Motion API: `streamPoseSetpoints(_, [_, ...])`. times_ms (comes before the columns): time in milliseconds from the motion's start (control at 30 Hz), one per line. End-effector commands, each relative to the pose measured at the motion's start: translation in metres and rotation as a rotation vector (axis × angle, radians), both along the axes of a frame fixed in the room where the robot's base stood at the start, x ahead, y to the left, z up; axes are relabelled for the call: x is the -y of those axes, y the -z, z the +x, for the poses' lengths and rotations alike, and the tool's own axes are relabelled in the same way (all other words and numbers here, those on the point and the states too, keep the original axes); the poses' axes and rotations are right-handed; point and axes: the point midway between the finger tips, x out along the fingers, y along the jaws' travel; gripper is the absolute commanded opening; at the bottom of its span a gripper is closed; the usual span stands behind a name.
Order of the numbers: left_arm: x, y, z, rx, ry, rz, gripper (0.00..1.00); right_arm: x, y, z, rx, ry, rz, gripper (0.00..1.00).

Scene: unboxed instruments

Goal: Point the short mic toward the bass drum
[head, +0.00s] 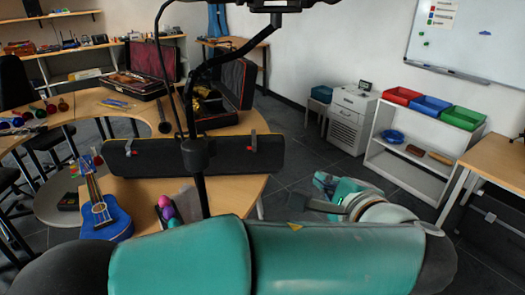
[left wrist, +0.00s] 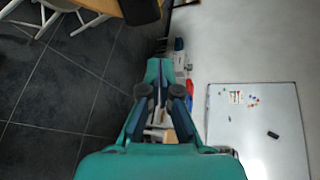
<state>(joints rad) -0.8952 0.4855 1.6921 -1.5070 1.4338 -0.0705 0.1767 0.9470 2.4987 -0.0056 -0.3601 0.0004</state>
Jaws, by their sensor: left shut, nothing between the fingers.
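A black microphone stand (head: 198,155) rises in front of me in the head view, with a bent boom running up to the top edge. A dark microphone-like piece (head: 163,127) hangs at the end of a thin curved black rod; I cannot tell if it is the short mic. No bass drum is recognisable. My left gripper (head: 328,186) is right of the stand, over the floor, apart from the table. Its fingers also show in the left wrist view (left wrist: 163,95), shut and empty. My right gripper is not in view.
A wooden table (head: 240,190) carries a long black case (head: 195,156), a blue ukulele (head: 105,219) and open instrument cases (head: 235,85). A white shelf (head: 400,165) with coloured bins stands right. Dark tiled floor (head: 295,150) is free between them. A whiteboard (left wrist: 255,130) hangs on the wall.

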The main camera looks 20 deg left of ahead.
Motion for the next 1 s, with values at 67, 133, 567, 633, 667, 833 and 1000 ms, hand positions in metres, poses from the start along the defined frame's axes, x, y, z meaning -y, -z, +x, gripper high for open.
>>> streamPoseSetpoints(67, [0.004, -0.07, -0.028, 0.21, -0.038, 0.021, 0.0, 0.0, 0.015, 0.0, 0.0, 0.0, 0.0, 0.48])
streamPoseSetpoints(133, [0.0, -0.12, -0.055, 0.354, -0.087, 0.021, 0.0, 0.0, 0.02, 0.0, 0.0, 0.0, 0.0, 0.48])
streamPoseSetpoints(567, [-0.033, -0.203, -0.107, 0.607, -0.218, -0.019, 0.0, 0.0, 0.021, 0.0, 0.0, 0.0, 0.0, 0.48])
streamPoseSetpoints(633, [-0.041, -0.205, -0.099, 0.605, -0.217, -0.018, 0.0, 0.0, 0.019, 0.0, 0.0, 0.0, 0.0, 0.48])
streamPoseSetpoints(667, [-0.044, -0.206, -0.094, 0.605, -0.218, -0.018, 0.0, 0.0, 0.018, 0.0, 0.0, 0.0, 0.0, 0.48])
streamPoseSetpoints(833, [-0.067, -0.212, -0.068, 0.604, -0.218, -0.017, 0.0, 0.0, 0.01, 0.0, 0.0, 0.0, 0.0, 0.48])
streamPoseSetpoints(1000, [-0.089, -0.217, -0.043, 0.604, -0.218, -0.017, 0.0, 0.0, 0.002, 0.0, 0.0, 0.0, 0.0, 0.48])
